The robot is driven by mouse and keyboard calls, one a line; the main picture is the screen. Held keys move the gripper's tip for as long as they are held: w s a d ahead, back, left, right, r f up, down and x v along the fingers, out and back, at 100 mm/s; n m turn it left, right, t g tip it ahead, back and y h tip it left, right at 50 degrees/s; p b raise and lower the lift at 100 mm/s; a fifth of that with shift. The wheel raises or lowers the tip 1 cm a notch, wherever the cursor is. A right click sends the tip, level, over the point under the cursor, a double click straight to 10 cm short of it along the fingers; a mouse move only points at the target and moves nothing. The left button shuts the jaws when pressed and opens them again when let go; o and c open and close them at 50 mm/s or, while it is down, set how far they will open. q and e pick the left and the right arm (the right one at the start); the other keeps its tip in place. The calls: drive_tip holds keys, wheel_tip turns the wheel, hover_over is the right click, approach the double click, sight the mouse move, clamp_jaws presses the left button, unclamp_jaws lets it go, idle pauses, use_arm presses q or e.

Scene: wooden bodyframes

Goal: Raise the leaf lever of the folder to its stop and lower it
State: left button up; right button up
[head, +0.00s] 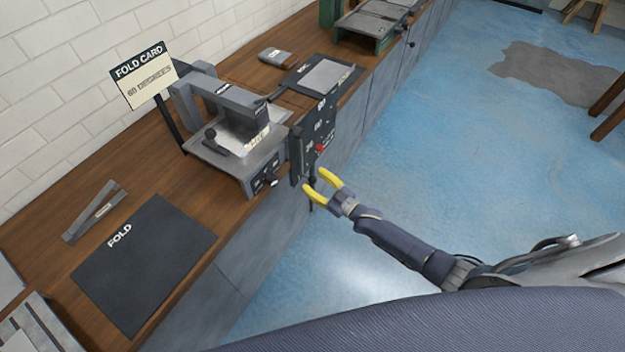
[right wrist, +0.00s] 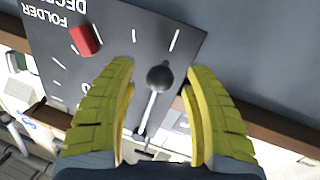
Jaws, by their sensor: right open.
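The folder (head: 250,165) is a grey machine on the wooden bench. At its right end stands a dark upright panel (head: 323,125), lettered FOLDER with white scale marks and a red tab (right wrist: 85,41). A lever with a black ball knob (right wrist: 159,77) and thin metal rod is in front of this panel; it looks like the leaf lever. My right gripper (head: 314,179) is open at the panel's lower edge. In the right wrist view its yellow fingers (right wrist: 160,68) stand on either side of the knob, with gaps visible. My left gripper is out of view.
A FOLD CARD sign (head: 142,75) stands behind the folder. A dark FOLD mat (head: 145,265) and a metal strip (head: 95,212) lie at left. A dark plate (head: 345,75) and a green machine (head: 368,28) are farther back. Open blue floor (head: 430,150) lies right.

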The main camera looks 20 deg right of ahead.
drive_tip(key=shift+w+a, duration=0.3)
drive_tip(key=shift+w, duration=0.15)
drive_tip(key=shift+c, duration=0.4)
clamp_jaws()
